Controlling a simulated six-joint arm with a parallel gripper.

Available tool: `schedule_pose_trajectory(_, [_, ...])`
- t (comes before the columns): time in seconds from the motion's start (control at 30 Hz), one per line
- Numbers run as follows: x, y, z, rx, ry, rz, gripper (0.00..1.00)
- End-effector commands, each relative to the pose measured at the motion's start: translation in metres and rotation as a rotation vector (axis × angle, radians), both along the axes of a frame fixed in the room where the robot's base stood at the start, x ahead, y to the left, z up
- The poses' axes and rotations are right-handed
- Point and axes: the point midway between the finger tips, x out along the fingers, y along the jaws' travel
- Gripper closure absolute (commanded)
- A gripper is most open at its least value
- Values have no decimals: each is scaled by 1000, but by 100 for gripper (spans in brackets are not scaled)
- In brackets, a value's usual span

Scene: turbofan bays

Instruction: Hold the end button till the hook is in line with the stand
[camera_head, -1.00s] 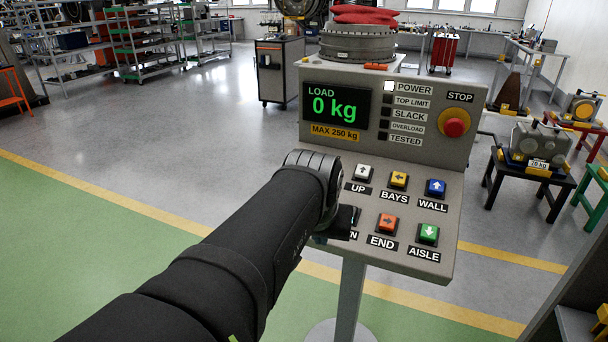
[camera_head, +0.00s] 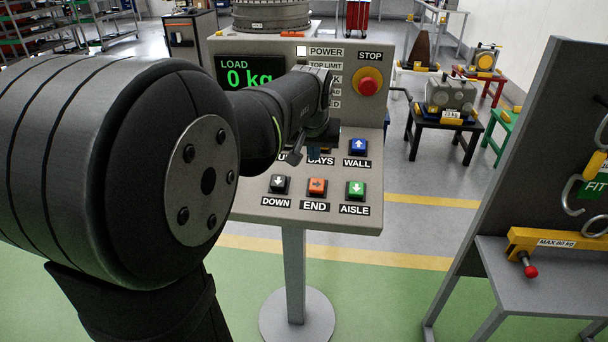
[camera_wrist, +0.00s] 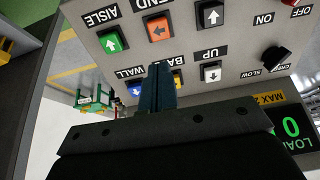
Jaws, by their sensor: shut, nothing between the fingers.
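The orange END button (camera_head: 317,187) sits on the lower row of the grey control panel (camera_head: 262,206), between DOWN and AISLE. It also shows near the top of the wrist view (camera_wrist: 160,31). My gripper (camera_head: 313,153) is shut and empty, with its tips over the upper row by the BAYS button. In the wrist view the closed fingers (camera_wrist: 158,85) partly cover the yellow BAYS button (camera_wrist: 178,79). They are apart from END; I cannot tell whether they touch the panel. The crane hook in the task does not show, and I cannot tell which stand is meant.
The red STOP button (camera_head: 369,82) is at the panel's upper right. WALL (camera_head: 358,147), AISLE (camera_head: 356,188) and DOWN (camera_head: 279,184) surround END. My arm hides part of the LOAD display (camera_head: 240,72). A grey rack (camera_head: 545,110) with hooks stands at right.

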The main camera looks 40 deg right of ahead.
Motion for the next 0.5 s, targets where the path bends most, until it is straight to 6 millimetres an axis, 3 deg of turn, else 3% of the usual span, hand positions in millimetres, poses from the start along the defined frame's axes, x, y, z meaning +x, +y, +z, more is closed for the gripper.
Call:
schedule_pose_trajectory(0.27, [1,-1,-4,1,1,0,100])
schedule_pose_trajectory(0.5, [13,-13,-39,4,3,0,100])
